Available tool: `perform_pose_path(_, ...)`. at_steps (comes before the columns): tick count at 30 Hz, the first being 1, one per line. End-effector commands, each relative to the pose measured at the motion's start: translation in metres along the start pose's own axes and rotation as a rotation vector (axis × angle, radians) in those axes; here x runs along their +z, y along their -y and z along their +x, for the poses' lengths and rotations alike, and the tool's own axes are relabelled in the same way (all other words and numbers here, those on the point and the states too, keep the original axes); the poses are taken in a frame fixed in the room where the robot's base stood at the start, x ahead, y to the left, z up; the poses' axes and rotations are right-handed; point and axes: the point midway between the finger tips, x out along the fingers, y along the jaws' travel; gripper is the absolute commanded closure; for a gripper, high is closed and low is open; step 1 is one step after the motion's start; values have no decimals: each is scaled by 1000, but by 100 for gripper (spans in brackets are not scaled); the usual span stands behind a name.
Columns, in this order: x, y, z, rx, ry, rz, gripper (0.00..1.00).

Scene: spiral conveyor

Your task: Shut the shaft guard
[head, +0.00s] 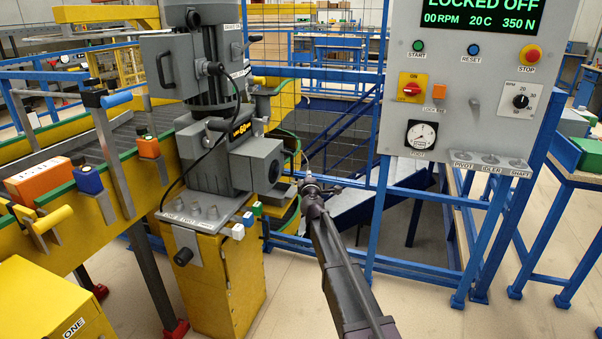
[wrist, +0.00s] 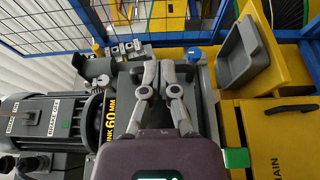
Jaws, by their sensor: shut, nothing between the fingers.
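My gripper (wrist: 158,72) is shut and empty, its fingertips close together over the grey gearbox area in the wrist view. In the head view my gripper (head: 309,186) is small, just right of the grey gearbox (head: 255,165). A grey, shallow, tray-like cover (wrist: 244,58) stands tilted beside a yellow box, right of my fingertips and apart from them. It looks like the shaft guard swung open, but I cannot be sure. I cannot make it out in the head view. Whether the fingertips touch the gearbox is unclear.
A grey motor (wrist: 45,118) lies left of my gripper in the wrist view. A yellow chain box (wrist: 275,135) is at the right. Blue wire fencing (wrist: 55,25) runs behind. The control panel (head: 460,85) reads locked off. Open floor (head: 430,305) lies in front of it.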

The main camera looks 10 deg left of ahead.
Motion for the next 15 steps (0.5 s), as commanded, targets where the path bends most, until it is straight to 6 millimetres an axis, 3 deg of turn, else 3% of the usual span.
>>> perform_pose_path(1,6,0,-12,0,1,0,100)
perform_pose_path(6,21,0,-33,0,0,0,100)
perform_pose_path(15,35,0,-51,0,-1,0,100)
